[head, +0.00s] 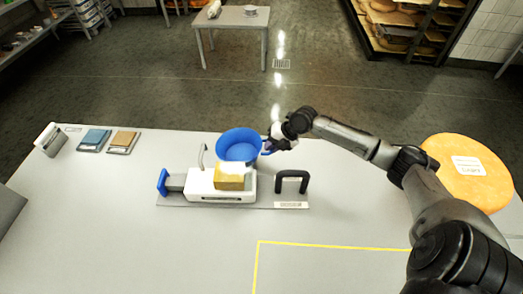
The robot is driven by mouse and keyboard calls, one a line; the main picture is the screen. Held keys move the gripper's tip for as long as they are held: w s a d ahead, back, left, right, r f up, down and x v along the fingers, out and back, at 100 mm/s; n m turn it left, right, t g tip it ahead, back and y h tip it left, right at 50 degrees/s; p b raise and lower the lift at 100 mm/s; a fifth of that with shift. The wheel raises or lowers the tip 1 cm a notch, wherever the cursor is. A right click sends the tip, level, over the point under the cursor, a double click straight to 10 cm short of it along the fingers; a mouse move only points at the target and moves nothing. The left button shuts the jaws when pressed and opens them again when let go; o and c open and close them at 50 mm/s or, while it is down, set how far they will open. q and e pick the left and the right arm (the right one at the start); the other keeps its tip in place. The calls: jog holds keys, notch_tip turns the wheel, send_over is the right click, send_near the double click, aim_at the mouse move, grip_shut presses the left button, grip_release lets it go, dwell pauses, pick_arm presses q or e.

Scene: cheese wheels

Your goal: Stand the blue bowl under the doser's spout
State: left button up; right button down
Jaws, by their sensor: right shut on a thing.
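The blue bowl (239,147) is in the upper middle of the head view, open side up, at the far side of a white device (204,184) with a yellow block (234,177) on it. My right gripper (268,146) is shut on the bowl's right edge. I cannot tell whether the bowl is clear of the table. A thin bent grey tube (202,154) rises at the device's back, left of the bowl. I cannot tell whether it is the doser's spout. My left gripper is not in view.
The device's grey base plate (275,203) carries a black arch handle (291,180) and a blue end piece (162,182). An orange cheese wheel (468,168) lies at right. Blue (95,140) and tan (123,142) blocks lie at left. The yellow-taped area (330,270) in front looks clear.

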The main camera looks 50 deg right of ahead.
jog(key=shift+w+a+f, duration=0.55)
jog(key=shift+w+f, duration=0.1)
jog(key=shift+w, duration=0.1)
jog(key=shift+w+a+f, duration=0.55)
jog(key=shift+w+f, duration=0.05)
jog(key=shift+w, duration=0.1)
jog(key=c, duration=1.2)
grip_release()
jog(key=shift+s, duration=0.1)
jog(key=shift+d, duration=0.1)
jog(key=shift+p+v, duration=0.3)
jog(key=shift+v, duration=5.7)
